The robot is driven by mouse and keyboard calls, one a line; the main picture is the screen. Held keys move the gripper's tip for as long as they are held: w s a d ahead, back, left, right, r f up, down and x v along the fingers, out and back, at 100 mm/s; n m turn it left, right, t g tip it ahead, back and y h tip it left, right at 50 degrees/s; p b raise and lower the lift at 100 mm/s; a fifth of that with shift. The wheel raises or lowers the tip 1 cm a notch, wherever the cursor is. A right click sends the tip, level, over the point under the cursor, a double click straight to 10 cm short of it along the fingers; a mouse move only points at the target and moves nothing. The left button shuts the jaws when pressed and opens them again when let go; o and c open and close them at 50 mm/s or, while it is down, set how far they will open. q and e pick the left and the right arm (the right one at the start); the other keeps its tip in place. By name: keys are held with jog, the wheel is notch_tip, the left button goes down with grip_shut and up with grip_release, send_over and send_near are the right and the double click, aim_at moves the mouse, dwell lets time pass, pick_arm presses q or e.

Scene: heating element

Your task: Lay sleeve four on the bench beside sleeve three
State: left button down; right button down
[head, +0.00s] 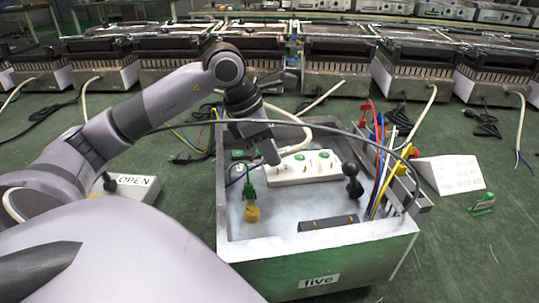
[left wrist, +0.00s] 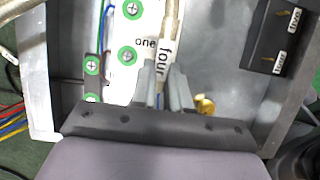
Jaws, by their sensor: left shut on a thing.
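My left gripper (head: 270,157) reaches into the open metal box from the left, low over the white block. The sleeve lies over the edge of the white block (left wrist: 128,30), which has green-ringed screws and the label "one". In the head view the fingers hide most of the sleeve. I cannot make out sleeve three in either view. The green bench (head: 480,240) lies around the box. My right gripper is not in view.
The metal box (head: 290,265) carries the label "five". Inside are a black bar (head: 328,223), a yellow-and-green plug (head: 251,205) and coloured wires (head: 380,165). Heavy units line the back.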

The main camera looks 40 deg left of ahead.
pick_arm(q)
notch_tip(320, 180, up, 18)
jog(key=p, duration=0.5)
jog(key=shift+d+f, duration=0.1)
jog(key=d+f+m+g+y, duration=0.1)
jog(key=d+f+m+g, duration=0.45)
jog(key=m, duration=0.75)
jog(key=d+f+m+g, duration=0.3)
jog(key=d+m, duration=0.6)
jog(key=m, duration=0.3)
jog(key=s+r+m+y+p, duration=0.1)
jog(key=s+r+m+p, duration=0.2)
jog(key=p, duration=0.9)
jog(key=shift+s+r+m+y, duration=0.4)
jog(key=shift+s+r, duration=0.15)
jog(key=shift+r, duration=0.4)
